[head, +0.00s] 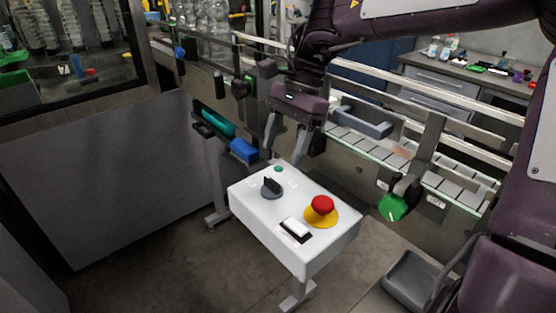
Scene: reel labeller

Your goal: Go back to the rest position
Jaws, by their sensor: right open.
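My right gripper (287,146) hangs from the purple arm that reaches in from the upper right. Its two grey fingers point down and stand apart, with nothing visible between them. In the picture the fingertips lie just behind the far edge of the white control box (291,260). The box carries a black rotary knob (271,187), a small green button (279,169), a white rocker switch (296,229) and a red mushroom button (322,204) on a yellow base. My left gripper is not in view.
A conveyor with metal rails (440,116) runs behind the box, with a green knob (393,207) on its side. A blue block (243,150) sits on a dark rail left of the gripper. A grey tray (414,279) is at lower right. Open floor (160,240) lies left of the box.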

